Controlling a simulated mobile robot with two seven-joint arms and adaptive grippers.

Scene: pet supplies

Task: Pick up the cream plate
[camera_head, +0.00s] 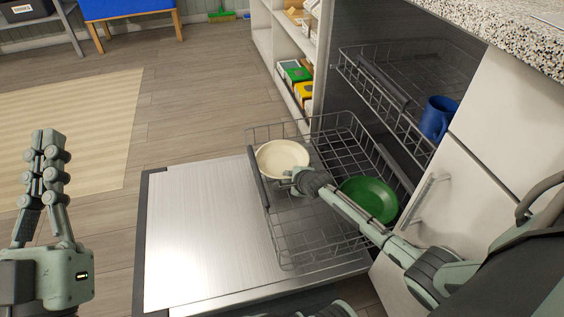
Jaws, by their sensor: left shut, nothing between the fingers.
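The cream plate (280,157) lies in the far left part of the pulled-out lower dishwasher rack (286,240). My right gripper (292,178) reaches in from the right, with its tip at the plate's near right rim. Its fingers are small and partly hidden by its own body, so I cannot tell whether they are open, shut or touching the rim. My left gripper (46,142) is shut and empty at the left edge of the view, well away from the rack, pointing away from me.
A green plate (368,199) lies in the same rack, under my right forearm. A blue mug (437,117) stands in the upper rack (385,83). The open dishwasher door (200,230) lies flat below.

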